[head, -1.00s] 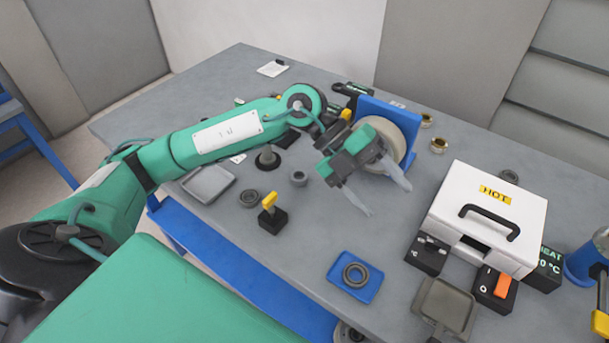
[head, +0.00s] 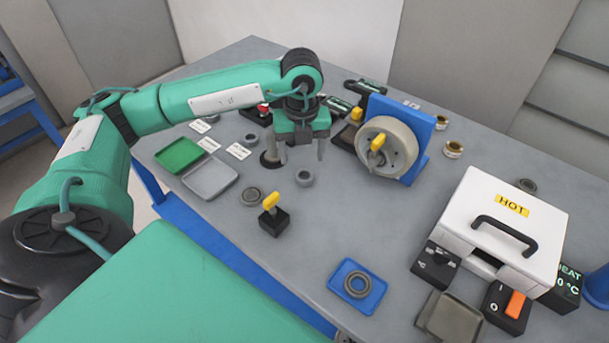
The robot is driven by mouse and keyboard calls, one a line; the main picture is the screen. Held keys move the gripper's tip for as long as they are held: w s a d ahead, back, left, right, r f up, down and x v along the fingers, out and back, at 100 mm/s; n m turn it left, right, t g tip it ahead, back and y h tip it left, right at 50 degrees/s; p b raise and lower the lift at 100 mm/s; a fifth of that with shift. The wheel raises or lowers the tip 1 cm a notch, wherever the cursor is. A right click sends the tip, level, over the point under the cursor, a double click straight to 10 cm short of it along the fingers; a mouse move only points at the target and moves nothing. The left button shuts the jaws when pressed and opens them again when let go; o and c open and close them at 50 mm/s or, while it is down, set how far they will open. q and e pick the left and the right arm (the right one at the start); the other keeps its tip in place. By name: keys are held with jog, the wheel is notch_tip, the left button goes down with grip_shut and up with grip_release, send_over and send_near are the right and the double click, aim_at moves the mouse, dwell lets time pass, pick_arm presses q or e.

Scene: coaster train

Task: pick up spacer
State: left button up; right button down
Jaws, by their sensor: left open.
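A small grey ring (head: 304,178), which looks like the spacer, lies on the grey table. My left gripper (head: 302,158) points down with its two fingers apart and nothing between them. In the picture its fingertips are just above and behind the ring, one to each side of it. I cannot tell the exact height of the fingertips over the table. My right gripper is not in view.
A dark ring (head: 251,195) and a black block with a yellow lever (head: 273,218) stand nearby. A dark cone-shaped post (head: 270,159) is left of the fingers. A grey wheel (head: 386,147) on a blue stand is to the right. A grey tray (head: 210,178) lies left.

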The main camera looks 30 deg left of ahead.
aim_at(304, 170)
pick_arm(q)
notch_tip(304, 170, down, 2)
jog(key=shift+f, duration=0.1)
jog(key=f, duration=0.1)
jog(key=f+p, duration=0.1)
jog(key=f, duration=0.1)
jog(key=shift+w+d+f, duration=0.15)
jog(key=shift+w+f, duration=0.15)
jog(key=shift+f, duration=0.55)
jog(key=c, duration=1.1)
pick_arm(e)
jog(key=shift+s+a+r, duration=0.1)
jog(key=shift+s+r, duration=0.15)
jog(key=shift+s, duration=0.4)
pick_arm(q)
jog(key=shift+r, duration=0.1)
